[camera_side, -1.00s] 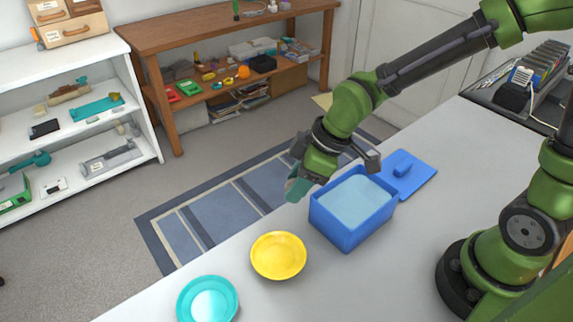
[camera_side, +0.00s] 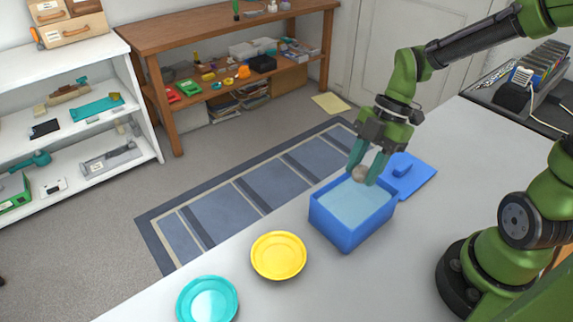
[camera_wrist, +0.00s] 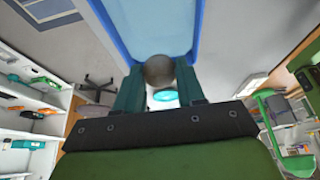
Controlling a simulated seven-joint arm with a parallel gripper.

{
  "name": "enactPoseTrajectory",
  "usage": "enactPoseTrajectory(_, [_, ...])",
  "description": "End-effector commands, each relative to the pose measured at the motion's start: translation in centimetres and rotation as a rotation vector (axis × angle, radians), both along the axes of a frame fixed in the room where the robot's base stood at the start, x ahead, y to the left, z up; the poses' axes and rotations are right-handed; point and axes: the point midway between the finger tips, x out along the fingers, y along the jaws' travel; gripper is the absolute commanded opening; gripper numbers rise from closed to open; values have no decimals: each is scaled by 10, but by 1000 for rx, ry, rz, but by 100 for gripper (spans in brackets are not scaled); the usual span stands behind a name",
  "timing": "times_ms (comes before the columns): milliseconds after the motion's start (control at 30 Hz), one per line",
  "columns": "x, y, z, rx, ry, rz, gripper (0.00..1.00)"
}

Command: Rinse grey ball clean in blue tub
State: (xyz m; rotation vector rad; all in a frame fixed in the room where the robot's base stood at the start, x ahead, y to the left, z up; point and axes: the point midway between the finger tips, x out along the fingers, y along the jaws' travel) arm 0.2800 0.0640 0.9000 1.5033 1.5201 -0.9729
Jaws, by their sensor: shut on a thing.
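The blue tub (camera_side: 342,234) stands on the grey table, filled with pale blue water (camera_side: 352,203). My gripper (camera_side: 366,176) points down over the back right part of the tub. It is shut on the grey ball (camera_side: 360,173), which sits between the teal fingertips just above the water; whether it touches the surface I cannot tell. In the wrist view the ball (camera_wrist: 159,71) looks brownish grey between the fingers, and the tub (camera_wrist: 113,20) lies beyond it.
A blue lid (camera_side: 415,179) with a handle lies behind the tub to the right. A yellow bowl (camera_side: 278,256) and a teal dish (camera_side: 208,300) stand to the left along the table edge. The table (camera_side: 400,260) in front of the tub is clear.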

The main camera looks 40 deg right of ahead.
Motion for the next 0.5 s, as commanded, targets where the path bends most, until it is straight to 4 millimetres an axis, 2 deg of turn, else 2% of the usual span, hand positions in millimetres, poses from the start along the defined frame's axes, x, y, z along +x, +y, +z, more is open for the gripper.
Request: enactPoseTrajectory(500, [0, 0, -37, 1, 2, 1, 9])
